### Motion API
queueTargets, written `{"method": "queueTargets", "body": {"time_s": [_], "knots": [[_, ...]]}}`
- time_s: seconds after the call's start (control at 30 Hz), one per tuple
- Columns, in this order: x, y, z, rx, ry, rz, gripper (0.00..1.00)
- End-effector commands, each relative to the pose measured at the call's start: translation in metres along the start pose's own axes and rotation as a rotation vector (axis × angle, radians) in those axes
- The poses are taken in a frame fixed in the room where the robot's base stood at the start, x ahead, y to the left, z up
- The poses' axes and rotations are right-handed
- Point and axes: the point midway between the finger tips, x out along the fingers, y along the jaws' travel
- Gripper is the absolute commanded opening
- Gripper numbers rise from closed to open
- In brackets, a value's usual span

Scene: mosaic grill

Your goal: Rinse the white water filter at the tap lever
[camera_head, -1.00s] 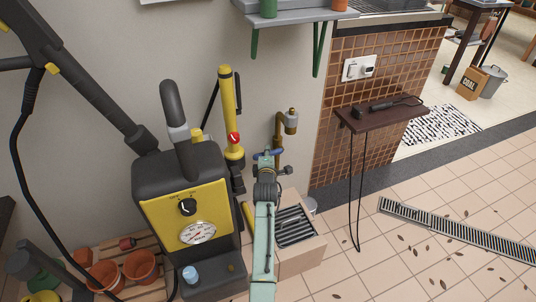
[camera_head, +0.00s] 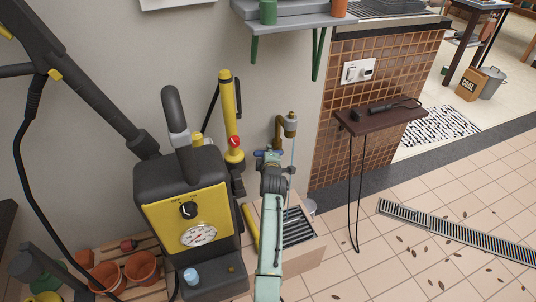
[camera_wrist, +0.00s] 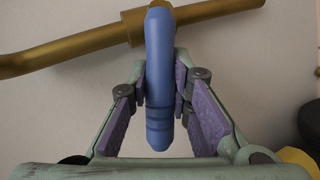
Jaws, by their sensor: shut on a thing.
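My gripper (camera_wrist: 161,88) is shut on the blue tap lever (camera_wrist: 159,60), one purple-padded finger on each side. In the head view my gripper (camera_head: 269,160) is at the tap's lower left and hides most of the lever. A small pale blue-white cylinder (camera_head: 190,275) stands on the pressure washer's base; I cannot tell for sure whether it is the water filter.
The black and yellow pressure washer (camera_head: 187,215) stands close left of my arm. Terracotta pots (camera_head: 141,267) are on a wooden pallet at lower left. A dark narrow shelf (camera_head: 382,116) is on the brick wall at right. The tiled floor at right is open.

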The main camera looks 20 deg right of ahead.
Motion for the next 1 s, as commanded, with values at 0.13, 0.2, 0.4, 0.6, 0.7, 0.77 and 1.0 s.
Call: {"method": "queueTargets", "body": {"time_s": [0.13,0.2,0.4,0.6,0.7,0.77,1.0], "knots": [[0.0,0.001,0.0,0.0,0.0,0.003,0.0],[0.0,0.001,0.0,-0.001,0.0,0.003,0.2],[0.0,0.0,0.0,-0.002,0.0,0.003,0.33],[0.0,0.0,0.0,-0.002,-0.001,0.002,0.4],[0.0,0.0,0.0,-0.002,-0.001,0.002,0.4],[0.0,0.0,0.0,-0.003,-0.001,0.002,0.4],[-0.02,-0.001,0.0,-0.002,-0.001,0.003,0.4]]}}
